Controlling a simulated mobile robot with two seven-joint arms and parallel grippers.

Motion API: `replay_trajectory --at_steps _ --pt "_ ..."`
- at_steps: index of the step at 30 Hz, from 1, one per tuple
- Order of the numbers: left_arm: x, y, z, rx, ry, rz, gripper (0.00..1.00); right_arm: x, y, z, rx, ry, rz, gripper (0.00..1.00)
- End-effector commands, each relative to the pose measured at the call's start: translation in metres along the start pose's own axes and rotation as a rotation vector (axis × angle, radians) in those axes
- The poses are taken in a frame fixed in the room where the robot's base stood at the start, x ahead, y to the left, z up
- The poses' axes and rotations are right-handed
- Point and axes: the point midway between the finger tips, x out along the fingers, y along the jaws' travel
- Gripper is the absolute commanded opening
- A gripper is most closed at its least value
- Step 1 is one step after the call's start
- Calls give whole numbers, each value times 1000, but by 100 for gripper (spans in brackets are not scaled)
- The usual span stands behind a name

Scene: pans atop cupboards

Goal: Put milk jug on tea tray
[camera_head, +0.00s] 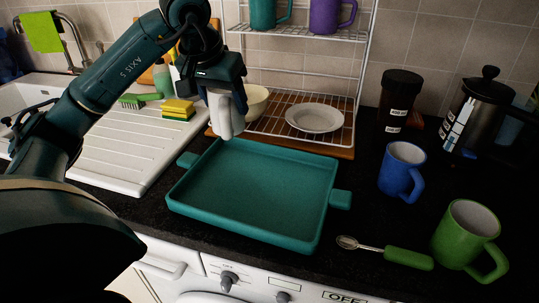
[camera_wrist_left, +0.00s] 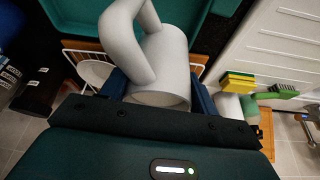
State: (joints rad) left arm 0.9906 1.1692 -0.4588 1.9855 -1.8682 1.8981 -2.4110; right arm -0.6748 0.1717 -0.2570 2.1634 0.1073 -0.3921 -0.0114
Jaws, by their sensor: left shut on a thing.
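The milk jug (camera_head: 225,114) is a pale grey-white jug with a loop handle. My left gripper (camera_head: 222,88) is shut on it and holds it over the back left part of the tea tray (camera_head: 258,195). In the left wrist view the jug (camera_wrist_left: 168,60) sits between the blue fingers, with its handle (camera_wrist_left: 128,38) toward the upper left. The tea tray is a teal rectangular tray with raised walls and two end handles, and it is empty. I cannot tell the exact gap between jug and tray. My right gripper is out of view.
A wire rack (camera_head: 300,120) with a white plate (camera_head: 314,118) and a cream bowl (camera_head: 256,102) stands behind the tray. A blue mug (camera_head: 400,172), a green mug (camera_head: 466,235) and a green-handled spoon (camera_head: 385,252) lie to the right. A yellow sponge (camera_head: 178,110) is on the draining board.

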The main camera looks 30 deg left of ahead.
Motion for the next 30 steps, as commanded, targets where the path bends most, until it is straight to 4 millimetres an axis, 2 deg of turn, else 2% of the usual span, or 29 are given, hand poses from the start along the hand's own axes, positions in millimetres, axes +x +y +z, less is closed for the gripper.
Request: replay_trajectory --at_steps 7,14,19,22,30 --pt "39 -1 17 0 -3 -2 22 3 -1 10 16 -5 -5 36" --pt "60 0 25 0 0 -1 22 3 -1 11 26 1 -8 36" --pt "83 -1 35 0 -1 -2 22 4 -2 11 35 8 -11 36" --pt "90 0 38 0 1 -1 22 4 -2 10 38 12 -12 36" --pt "90 0 37 0 3 -1 22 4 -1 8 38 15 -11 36"
